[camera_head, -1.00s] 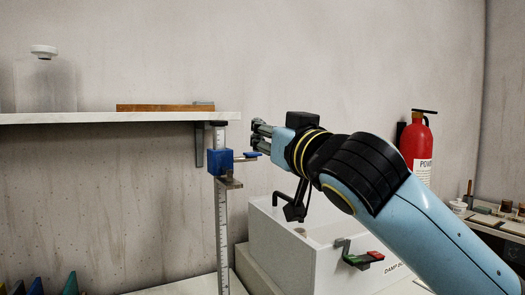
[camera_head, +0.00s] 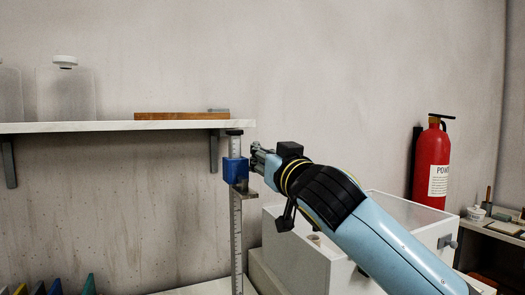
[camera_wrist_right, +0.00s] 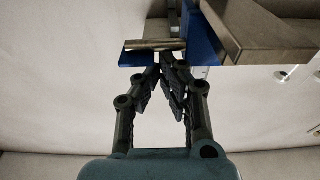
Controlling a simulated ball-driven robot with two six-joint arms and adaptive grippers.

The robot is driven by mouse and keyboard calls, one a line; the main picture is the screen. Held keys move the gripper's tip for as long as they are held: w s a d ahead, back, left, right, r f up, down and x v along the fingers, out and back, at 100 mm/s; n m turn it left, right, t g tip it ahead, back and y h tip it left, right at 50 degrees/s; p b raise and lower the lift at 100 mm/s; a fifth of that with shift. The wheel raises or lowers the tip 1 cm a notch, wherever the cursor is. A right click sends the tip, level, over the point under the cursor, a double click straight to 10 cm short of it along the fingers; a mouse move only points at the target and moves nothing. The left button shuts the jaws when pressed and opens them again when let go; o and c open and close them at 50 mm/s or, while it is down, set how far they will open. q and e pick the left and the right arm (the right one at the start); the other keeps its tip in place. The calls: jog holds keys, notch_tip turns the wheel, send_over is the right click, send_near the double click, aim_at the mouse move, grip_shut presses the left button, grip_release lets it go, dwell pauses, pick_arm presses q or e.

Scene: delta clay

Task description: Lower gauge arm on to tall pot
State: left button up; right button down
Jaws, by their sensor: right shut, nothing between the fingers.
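The gauge is an upright ruled metal post (camera_head: 237,225) with a blue slider (camera_head: 235,171) near its top. A short metal piece, apparently the gauge arm (camera_head: 243,190), sits just below the slider. My right gripper (camera_head: 257,158) is at the slider's right side, level with it. In the right wrist view its fingers (camera_wrist_right: 168,62) are shut with nothing between them. Their tips are just below the blue part (camera_wrist_right: 138,58) and a brass-coloured rod (camera_wrist_right: 155,44); I cannot tell whether they touch. No tall pot shows. My left gripper is not in view.
A wall shelf (camera_head: 110,126) with clear jars and a brown board (camera_head: 180,116) ends close to the post's top. A white box (camera_head: 300,262) stands behind my right arm. A red extinguisher (camera_head: 431,165) is at the right. Bare wall is above.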

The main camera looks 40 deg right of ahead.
notch_tip(320, 180, down, 25)
jog(key=b, duration=2.1)
jog(key=shift+f, duration=0.15)
jog(key=shift+r, duration=0.2)
